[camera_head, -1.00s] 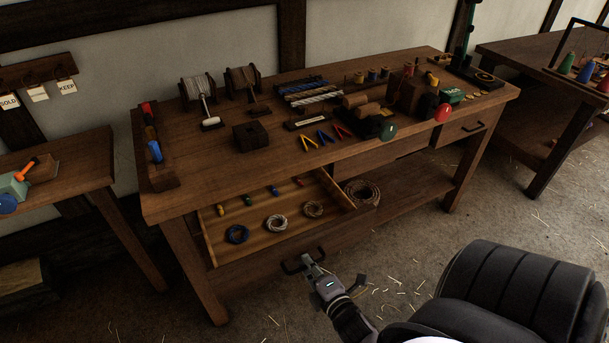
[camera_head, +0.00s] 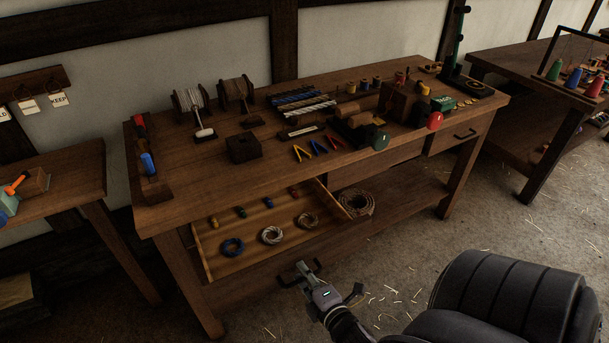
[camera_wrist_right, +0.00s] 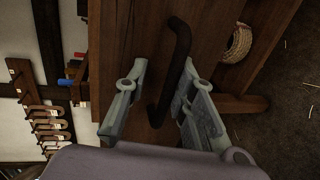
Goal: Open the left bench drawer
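The left bench drawer (camera_head: 257,261) stands pulled out from under the front of the wooden workbench (camera_head: 210,188). Coils of cord and several small coloured items lie in it. Its dark bar handle (camera_head: 291,279) is on the drawer front; it also shows in the right wrist view (camera_wrist_right: 183,45). My right gripper (camera_head: 330,283) is at the handle. In the wrist view the fingers of this gripper (camera_wrist_right: 158,100) are spread apart, with the bar between them and gaps beside it. My left gripper is in neither view.
A closed drawer (camera_head: 455,134) with a similar handle is at the bench's right end. A rope coil (camera_head: 356,203) lies on the lower shelf (camera_head: 400,197). Spools and tools crowd the bench top. A black padded seat-like shape is at lower right. Straw-strewn floor (camera_head: 420,250) lies in front.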

